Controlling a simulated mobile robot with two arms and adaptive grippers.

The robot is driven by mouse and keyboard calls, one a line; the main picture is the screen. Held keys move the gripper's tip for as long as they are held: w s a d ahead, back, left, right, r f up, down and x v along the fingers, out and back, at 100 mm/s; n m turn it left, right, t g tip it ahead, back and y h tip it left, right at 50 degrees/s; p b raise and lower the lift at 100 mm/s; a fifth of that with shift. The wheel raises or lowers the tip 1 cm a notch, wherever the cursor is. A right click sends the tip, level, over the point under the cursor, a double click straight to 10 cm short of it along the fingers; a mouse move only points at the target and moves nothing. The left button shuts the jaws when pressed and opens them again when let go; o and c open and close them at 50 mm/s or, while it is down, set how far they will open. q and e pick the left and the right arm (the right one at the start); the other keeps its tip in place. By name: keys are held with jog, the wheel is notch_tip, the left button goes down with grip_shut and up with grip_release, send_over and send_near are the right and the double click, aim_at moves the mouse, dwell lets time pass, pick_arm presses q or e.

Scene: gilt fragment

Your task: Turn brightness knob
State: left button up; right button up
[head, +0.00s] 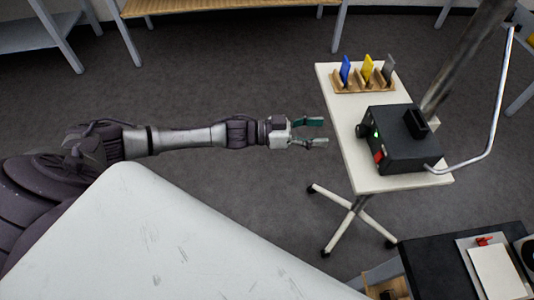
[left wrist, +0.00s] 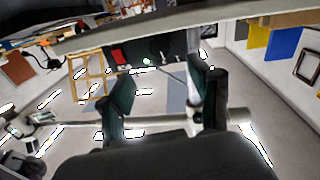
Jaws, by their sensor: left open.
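A black control box (head: 405,139) sits on a small white table (head: 385,183). A round dark knob (head: 362,130) sticks out of its side that faces my left gripper. A green light (head: 376,134) and a red switch (head: 379,157) are on that same side. My left gripper (head: 316,132) is open and empty, left of the table edge and apart from the knob. In the left wrist view, the two dark fingers (left wrist: 162,80) are spread, with the box's dark face (left wrist: 150,50) and red switch (left wrist: 120,57) beyond. I cannot make out the knob clearly there. My right gripper is not in view.
A wooden rack (head: 362,84) with blue, yellow and grey cards stands behind the box. A bent metal rod (head: 494,110) rises at the right of the table. A black-topped bench (head: 440,262) is at the lower right. Open floor lies around the gripper.

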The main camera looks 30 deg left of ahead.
pick_arm(q)
jog(key=b+v, duration=0.1)
jog(key=v, duration=0.4)
jog(key=w+a+f+n+t+y+b, duration=0.1)
jog(key=w+a+f+n+y, duration=0.15)
jog(key=f, duration=0.45)
jog(key=w+a+f+n+t+y+b, duration=0.1)
jog(key=w+f+t+y, duration=0.15)
jog(key=f, duration=0.45)
jog(key=s+a+f+n+y, duration=0.1)
jog(key=s+a+f+y, duration=0.1)
jog(key=f, duration=0.6)
jog(key=s+a+f+n+g+y+b, duration=0.1)
jog(key=s+a+f+y, duration=0.2)
jog(key=f, duration=0.5)
jog(key=shift+s+f+y, duration=0.25)
jog(key=shift+f+y, duration=0.05)
jog(key=shift+y, duration=0.1)
jog(key=shift+g, duration=0.25)
